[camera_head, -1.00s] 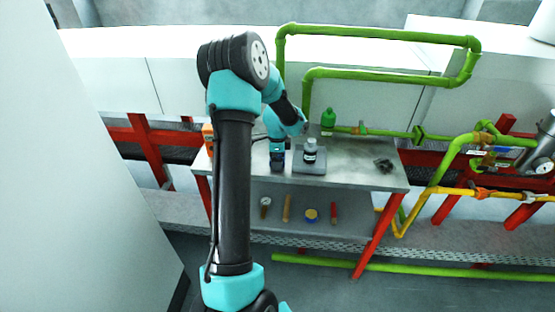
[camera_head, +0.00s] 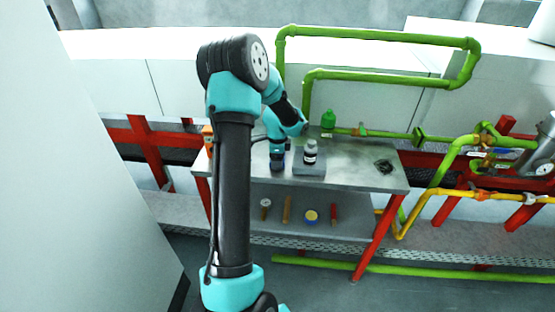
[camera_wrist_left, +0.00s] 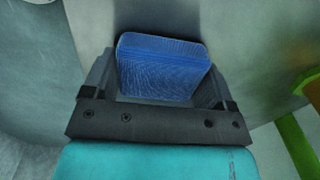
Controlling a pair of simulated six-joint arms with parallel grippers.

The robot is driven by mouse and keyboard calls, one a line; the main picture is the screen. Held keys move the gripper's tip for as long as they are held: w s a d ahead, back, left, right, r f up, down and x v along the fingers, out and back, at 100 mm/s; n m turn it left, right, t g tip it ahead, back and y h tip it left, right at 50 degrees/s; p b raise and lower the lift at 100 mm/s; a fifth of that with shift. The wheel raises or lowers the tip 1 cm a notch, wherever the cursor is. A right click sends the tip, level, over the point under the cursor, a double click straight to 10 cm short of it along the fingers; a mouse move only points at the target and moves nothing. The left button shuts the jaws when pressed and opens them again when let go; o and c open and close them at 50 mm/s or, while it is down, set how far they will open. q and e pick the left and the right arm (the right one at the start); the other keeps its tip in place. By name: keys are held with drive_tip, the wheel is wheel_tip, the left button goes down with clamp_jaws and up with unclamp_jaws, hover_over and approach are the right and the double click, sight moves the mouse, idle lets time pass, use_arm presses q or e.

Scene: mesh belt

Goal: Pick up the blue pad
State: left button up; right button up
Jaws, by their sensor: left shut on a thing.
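The blue pad (camera_wrist_left: 162,68) is a thick, ribbed block in the left wrist view. It sits between the two grey fingers of my left gripper (camera_wrist_left: 158,82), which is shut on it. In the head view my left gripper (camera_head: 278,160) is at the left part of the steel table, just left of a grey plate. The pad is hard to make out there, and I cannot tell whether it touches the table. My right gripper is not in view.
A grey plate (camera_head: 310,168) with a white-capped bottle (camera_head: 310,152) on it stands close to the right of my left gripper. A green bottle (camera_head: 328,121) stands behind. A dark object (camera_head: 384,166) lies at the table's right. Green pipes (camera_head: 375,76) rise behind the table.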

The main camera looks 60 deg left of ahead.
use_arm(q)
drive_tip(key=shift+r, duration=0.65)
drive_tip(key=shift+s+d+r, duration=0.1)
drive_tip(key=shift+d+r, duration=0.1)
drive_tip(key=shift+r, duration=0.35)
drive_tip(key=shift+s+d+r, duration=0.1)
drive_tip(key=shift+d+r, duration=0.05)
drive_tip(key=shift+r, duration=0.35)
drive_tip(key=s+d+r, duration=0.1)
drive_tip(key=s+d, duration=0.7)
drive_tip(key=d, duration=0.5)
drive_tip(key=shift+r, duration=0.2)
